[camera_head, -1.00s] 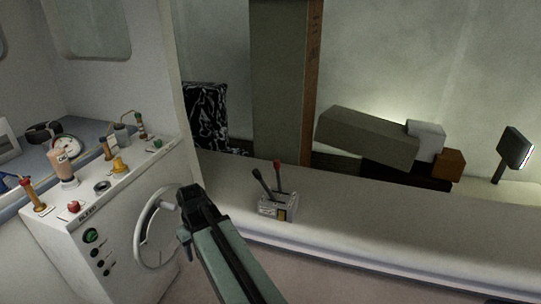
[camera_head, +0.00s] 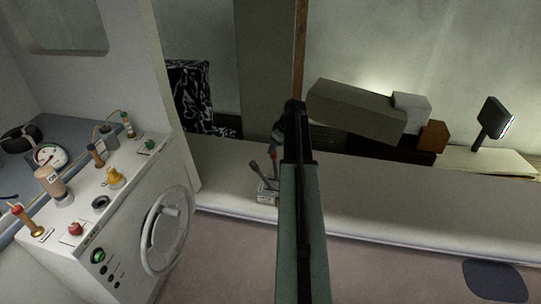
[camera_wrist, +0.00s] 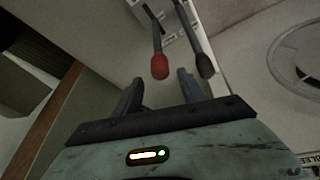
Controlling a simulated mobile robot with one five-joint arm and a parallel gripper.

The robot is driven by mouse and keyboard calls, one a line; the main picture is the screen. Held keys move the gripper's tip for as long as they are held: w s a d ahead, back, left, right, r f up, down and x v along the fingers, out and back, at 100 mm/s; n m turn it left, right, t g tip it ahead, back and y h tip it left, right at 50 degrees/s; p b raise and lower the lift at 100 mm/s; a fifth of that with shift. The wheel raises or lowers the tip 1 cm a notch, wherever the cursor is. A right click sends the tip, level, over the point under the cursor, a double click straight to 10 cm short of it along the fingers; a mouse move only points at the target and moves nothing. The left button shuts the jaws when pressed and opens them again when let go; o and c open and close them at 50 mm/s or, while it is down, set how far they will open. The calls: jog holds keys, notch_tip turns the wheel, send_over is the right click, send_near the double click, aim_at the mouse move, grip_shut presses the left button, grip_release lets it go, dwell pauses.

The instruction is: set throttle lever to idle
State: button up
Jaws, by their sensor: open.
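The lever unit (camera_head: 266,195) stands on the pale ledge, partly hidden behind my arm. It has a black-knobbed lever (camera_head: 256,167) and a red-knobbed lever (camera_head: 273,168). I cannot tell from labels which is the throttle. In the wrist view, the red knob (camera_wrist: 160,67) lies between and just beyond my fingertips, with no clear contact. The black knob (camera_wrist: 205,66) is outside the right finger. My gripper (camera_wrist: 159,78) is open and empty. In the head view, my gripper (camera_head: 278,137) is near the top of the red lever.
A white console (camera_head: 119,215) with a handwheel (camera_head: 167,231) and several knobs stands at the left. A grey-green box (camera_head: 356,111), smaller boxes and a lamp (camera_head: 493,119) are at the back right. The ledge (camera_head: 400,200) right of my arm is clear.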

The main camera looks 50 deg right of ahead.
jog(key=b, duration=0.4)
send_over(275, 167)
jog(key=w, duration=0.2)
notch_tip(275, 167, down, 5)
jog(key=shift+s+f, duration=0.1)
jog(key=shift+s, duration=0.05)
jog(key=shift+r, duration=0.2)
grip_shut()
dwell(0.5)
